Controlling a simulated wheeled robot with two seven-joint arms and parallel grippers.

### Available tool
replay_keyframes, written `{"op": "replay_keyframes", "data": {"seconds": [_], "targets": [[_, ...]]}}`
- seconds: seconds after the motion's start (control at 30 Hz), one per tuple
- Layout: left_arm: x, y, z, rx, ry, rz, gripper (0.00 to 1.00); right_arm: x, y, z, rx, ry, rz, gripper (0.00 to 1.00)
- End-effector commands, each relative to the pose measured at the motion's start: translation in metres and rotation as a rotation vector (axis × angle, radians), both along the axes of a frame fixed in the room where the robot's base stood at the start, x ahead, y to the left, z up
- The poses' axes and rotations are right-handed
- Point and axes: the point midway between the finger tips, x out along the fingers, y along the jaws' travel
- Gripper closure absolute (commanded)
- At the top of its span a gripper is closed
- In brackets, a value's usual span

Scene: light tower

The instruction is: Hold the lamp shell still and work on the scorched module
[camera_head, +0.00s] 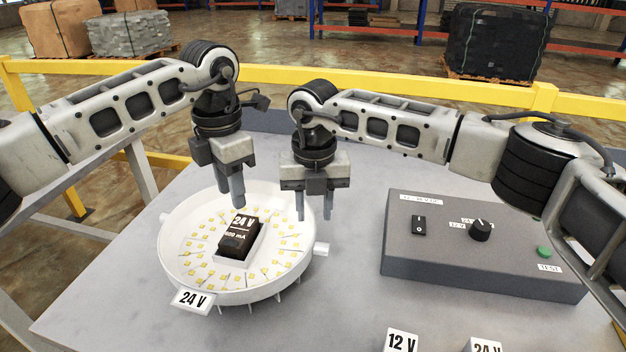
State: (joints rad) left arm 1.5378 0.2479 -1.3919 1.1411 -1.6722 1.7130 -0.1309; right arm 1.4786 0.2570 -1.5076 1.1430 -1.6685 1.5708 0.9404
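The lamp shell (172,271) is a round white dish with a ring of yellow LEDs and a 24 V tag on its near rim. The module (238,236), a dark block marked 24 V and 600 mA, sits in a white seat at its centre. Its near face looks brownish. My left gripper (231,196) is above the far part of the shell, beyond the module; its fingers overlap in view but their tips look apart, with nothing seen between them. My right gripper (314,210) is open and empty by the shell's far right rim, apart from the module.
A grey control box (470,262) with a switch, knob and green test button stands at the right. Two blocks, labelled 12 V (401,341) and 24 V (483,346), show at the near edge. Grey table (345,285) between shell and box is clear. A yellow rail runs behind.

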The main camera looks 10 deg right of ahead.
Motion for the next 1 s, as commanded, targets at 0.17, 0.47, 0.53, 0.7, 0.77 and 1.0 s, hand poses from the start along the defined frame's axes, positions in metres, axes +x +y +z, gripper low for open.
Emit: {"op": "replay_keyframes", "data": {"seconds": [0.17,0.47,0.53,0.7,0.77,1.0], "targets": [[0.000,0.000,0.000,0.000,0.000,0.000,0.64,0.000,0.000,-0.026,0.000,0.001,0.000,0.68],[0.000,0.000,0.000,-0.001,-0.001,0.000,0.64,0.000,0.000,-0.038,0.001,-0.001,0.001,0.68],[0.000,0.000,0.000,-0.001,-0.001,0.000,0.64,0.000,0.000,-0.038,0.001,-0.001,0.001,0.68],[0.000,0.000,0.000,-0.001,-0.001,0.000,0.64,0.000,0.000,-0.038,0.001,0.000,0.001,0.85],[0.000,0.000,0.000,-0.001,-0.001,0.000,0.64,0.000,0.000,-0.038,0.001,0.000,0.001,1.00],[0.000,0.000,0.000,-0.001,-0.001,0.000,0.64,0.000,0.000,-0.038,0.001,0.000,0.001,1.00]]}}
